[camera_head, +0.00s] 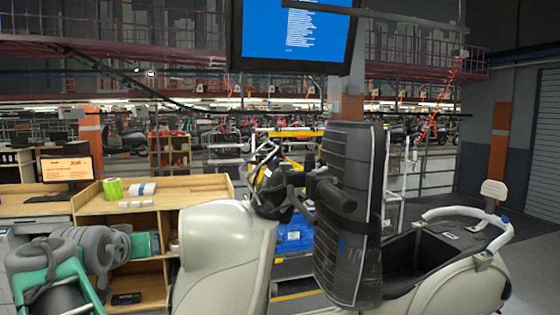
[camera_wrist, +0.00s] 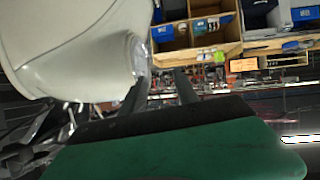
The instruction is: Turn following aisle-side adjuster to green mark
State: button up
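I cannot make out an adjuster or a green mark in either view. A cream scooter body (camera_head: 225,250) stands in the middle of the head view, its rear part (camera_head: 460,290) at the lower right. In the wrist view, which appears upside down, a cream body panel (camera_wrist: 75,45) fills the upper left. My gripper (camera_wrist: 161,86) is in the wrist view, with two dark fingers apart and nothing seen between them. Its left finger overlaps the panel's edge in the picture; I cannot tell if they touch. The fingers are not visible in the head view.
A wooden shelf desk (camera_head: 185,187) with green and white rolls stands left of the scooter. A tall dark padded column (camera_head: 345,215) stands beside the scooter's middle. A blue screen (camera_head: 290,35) hangs above. An orange monitor (camera_head: 67,168) stands at the left.

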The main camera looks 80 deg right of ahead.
jog(key=s+d+r+m+g+h, duration=0.3)
jog(key=s+d+r+m+g, duration=0.1)
jog(key=s+d+r, duration=0.4)
jog(key=m+g+h+p, duration=0.1)
jog(key=m+g, duration=0.6)
jog(key=g, duration=0.2)
send_near(284, 163)
jog(key=x, duration=0.3)
jog(key=shift+s+a+f, duration=0.15)
jog(key=shift+s+f, duration=0.05)
jog(key=shift+s, duration=0.05)
jog(key=p+x, duration=0.3)
jog(key=x, duration=0.3)
jog(key=shift+s+d+r, duration=0.1)
jog(key=shift+d+r, duration=0.1)
jog(key=shift+d, duration=0.2)
jog(key=shift+d+f, duration=0.1)
jog(key=shift+d, duration=0.15)
jog(key=shift+c, duration=0.3)
grip_shut()
